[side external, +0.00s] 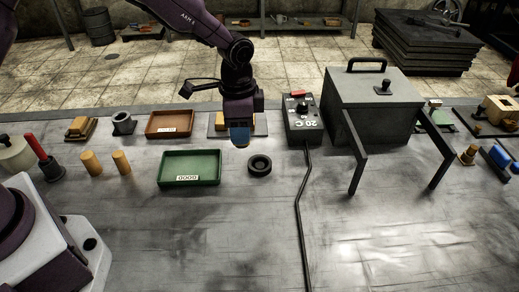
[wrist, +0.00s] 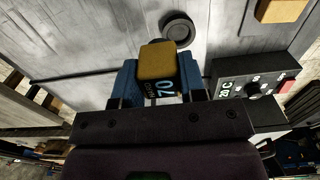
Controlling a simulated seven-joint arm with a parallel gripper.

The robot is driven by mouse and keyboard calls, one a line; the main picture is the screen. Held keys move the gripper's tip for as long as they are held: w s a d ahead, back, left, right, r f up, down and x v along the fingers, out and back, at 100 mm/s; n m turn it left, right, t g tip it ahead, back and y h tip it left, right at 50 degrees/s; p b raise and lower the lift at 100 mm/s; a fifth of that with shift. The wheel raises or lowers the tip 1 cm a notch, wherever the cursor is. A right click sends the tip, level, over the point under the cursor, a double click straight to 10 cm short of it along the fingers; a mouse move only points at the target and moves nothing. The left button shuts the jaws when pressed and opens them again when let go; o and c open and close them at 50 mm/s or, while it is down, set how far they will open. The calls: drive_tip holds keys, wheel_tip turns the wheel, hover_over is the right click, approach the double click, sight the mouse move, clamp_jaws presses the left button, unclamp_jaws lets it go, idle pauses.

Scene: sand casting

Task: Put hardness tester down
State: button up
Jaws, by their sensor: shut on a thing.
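The hardness tester (wrist: 158,58) is a small yellow block with a dark face reading "70", seen in the wrist view between my blue fingertips. In the side view its yellow lower end (side external: 241,146) shows below the blue finger. My gripper (side external: 239,135) is shut on it and points down over the grey metal table (side external: 230,235). The tester appears to be above the table, to the upper left of a black ring (side external: 260,165); the exact gap beneath it cannot be told. The ring also shows in the wrist view (wrist: 178,30).
A green tray (side external: 190,168) and a brown tray (side external: 170,124) lie to the left. A control box (side external: 303,122) with a cable and a large grey furnace box (side external: 375,100) stand to the right.

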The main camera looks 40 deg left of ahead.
drive_tip(key=w+f, duration=0.3)
drive_tip(key=w+d+f, duration=0.1)
drive_tip(key=f, duration=0.1)
drive_tip(key=shift+w+f, duration=0.2)
drive_tip(key=shift+f, duration=0.05)
drive_tip(key=shift+w+f, duration=0.2)
drive_tip(key=shift+f, duration=1.55)
drive_tip(key=shift+f, duration=0.4)
drive_tip(key=o, duration=0.9)
wheel_tip(320, 180, up, 13)
drive_tip(key=shift+r, duration=0.1)
